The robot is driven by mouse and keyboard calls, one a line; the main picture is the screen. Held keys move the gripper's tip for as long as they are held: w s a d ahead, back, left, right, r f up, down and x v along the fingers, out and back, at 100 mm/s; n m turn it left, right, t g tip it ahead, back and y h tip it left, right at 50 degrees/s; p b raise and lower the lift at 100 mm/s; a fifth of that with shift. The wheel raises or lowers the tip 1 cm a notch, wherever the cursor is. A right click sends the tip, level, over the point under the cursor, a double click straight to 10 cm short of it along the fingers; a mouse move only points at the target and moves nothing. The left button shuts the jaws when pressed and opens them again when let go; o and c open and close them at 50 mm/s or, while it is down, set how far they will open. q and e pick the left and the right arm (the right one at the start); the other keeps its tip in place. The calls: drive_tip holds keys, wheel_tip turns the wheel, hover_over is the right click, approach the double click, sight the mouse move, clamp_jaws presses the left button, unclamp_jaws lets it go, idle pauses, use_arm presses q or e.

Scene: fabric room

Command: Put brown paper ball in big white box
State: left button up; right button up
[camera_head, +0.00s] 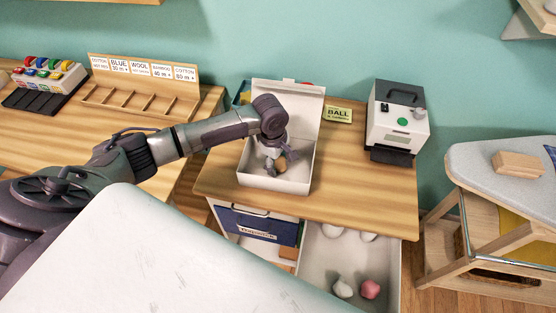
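The big white box (309,153) stands on the wooden table with its lid raised at the back. My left arm reaches in from the left, and my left gripper (277,162) points down inside the box opening. The brown paper ball (281,165) shows between and below the gripper's fingers, inside the box. The fingers partly hide it, and I cannot tell whether they grip it or are apart from it. My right gripper is not in view.
An open drawer (321,272) below the table holds white balls and a pink ball (370,289). A white device (398,121) stands right of the box, and a "BALL" sign (338,114) behind it. A pale slab (150,255) fills the lower foreground.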

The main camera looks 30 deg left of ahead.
use_arm(q)
drive_tip(key=shift+o, duration=0.2)
wheel_tip(320, 180, up, 12)
drive_tip(key=s, duration=0.1)
drive_tip(key=shift+a, duration=0.35)
drive_tip(key=shift+r, duration=0.1)
idle(0.5)
